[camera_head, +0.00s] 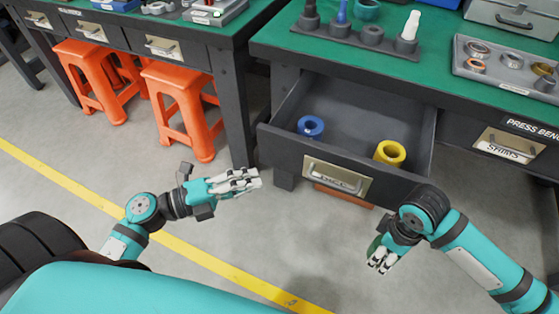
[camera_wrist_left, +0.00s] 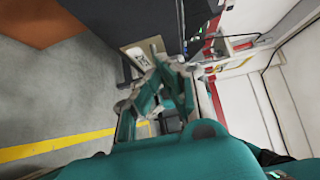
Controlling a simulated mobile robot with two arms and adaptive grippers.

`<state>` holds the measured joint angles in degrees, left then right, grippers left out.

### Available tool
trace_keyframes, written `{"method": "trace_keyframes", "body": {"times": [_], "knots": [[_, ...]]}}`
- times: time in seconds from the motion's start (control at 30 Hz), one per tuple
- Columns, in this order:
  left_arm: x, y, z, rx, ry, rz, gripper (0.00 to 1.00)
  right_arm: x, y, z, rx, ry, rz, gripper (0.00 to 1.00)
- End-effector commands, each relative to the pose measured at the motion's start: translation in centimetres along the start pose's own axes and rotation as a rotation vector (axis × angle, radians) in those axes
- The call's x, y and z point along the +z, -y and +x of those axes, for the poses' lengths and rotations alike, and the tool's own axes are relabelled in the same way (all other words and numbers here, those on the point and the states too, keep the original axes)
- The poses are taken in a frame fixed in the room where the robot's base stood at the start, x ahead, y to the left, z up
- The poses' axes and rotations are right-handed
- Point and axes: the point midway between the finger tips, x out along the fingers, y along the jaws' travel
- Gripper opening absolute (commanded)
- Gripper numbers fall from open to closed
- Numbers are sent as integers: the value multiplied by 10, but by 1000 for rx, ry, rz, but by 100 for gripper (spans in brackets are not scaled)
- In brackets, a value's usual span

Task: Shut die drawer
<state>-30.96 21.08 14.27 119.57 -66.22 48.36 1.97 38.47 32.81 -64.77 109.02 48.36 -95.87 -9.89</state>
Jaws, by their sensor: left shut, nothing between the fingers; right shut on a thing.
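The dark drawer (camera_head: 375,187) under the green-topped press bench is pulled open. Its front has a metal label plate with a handle (camera_head: 335,178). A blue ring (camera_head: 310,126) and a yellow ring (camera_head: 389,153) lie inside it. My left gripper (camera_head: 256,178) is shut and empty, to the left of the drawer front and apart from it. It also shows in the left wrist view (camera_wrist_left: 165,70), with a pale label plate (camera_wrist_left: 138,58) beyond it. My right gripper (camera_head: 381,266) is in front of and below the drawer, shut on a small green thing (camera_head: 374,246) that is mostly hidden.
The press bench (camera_head: 270,38) carries a dark stand of dies (camera_head: 350,30) and a grey tray of rings (camera_head: 503,87). Orange stools (camera_head: 182,108) stand under the left bench. A yellow line (camera_head: 75,200) crosses the floor. The floor before the drawer is clear apart from my arms.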

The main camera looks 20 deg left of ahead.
Motion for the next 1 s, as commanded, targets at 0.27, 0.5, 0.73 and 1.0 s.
{"method": "trace_keyframes", "body": {"times": [0.27, 0.5, 0.73, 1.0], "knots": [[4, 1, 57, -4, 2, 2, 0, 0, 0, 0, 1, -1, 1, 14], [25, 0, 76, -2, 2, -1, 0, 0, 0, 3, 1, -1, 1, 14], [29, 0, 80, 0, 1, -2, 0, 0, 0, 3, 1, -1, 2, 14], [29, 0, 80, 0, 1, -2, 0, 0, 0, 3, 1, -1, 2, 14]]}}
